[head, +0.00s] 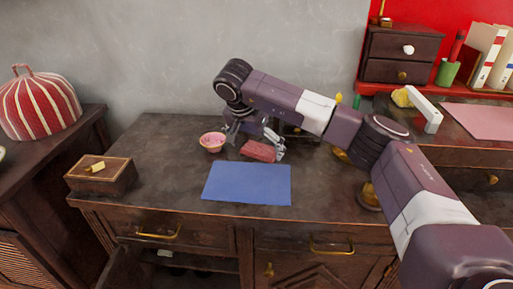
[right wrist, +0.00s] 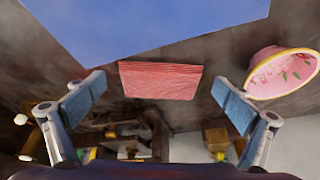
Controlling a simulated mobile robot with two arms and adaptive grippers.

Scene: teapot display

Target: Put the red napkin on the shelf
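The red napkin (head: 258,151) lies folded on the dark wooden cabinet top, just behind the blue mat. It also shows in the right wrist view (right wrist: 160,80), ahead of and between my fingers. My right gripper (head: 262,137) is at the napkin's back edge, its fingers pointing down; the wrist view (right wrist: 160,86) shows the fingers wide apart with nothing between them. Whether a finger touches the napkin I cannot tell. A small dark wooden structure behind the gripper (right wrist: 125,135) is partly hidden by my arm; I cannot tell if it is the shelf. My left gripper is out of view.
A pink bowl (head: 212,140) stands close left of the gripper. The blue mat (head: 247,184) lies in front. A wooden box (head: 100,175) sits at the left corner. A small drawer unit (head: 400,53) and books (head: 488,57) are at the back right.

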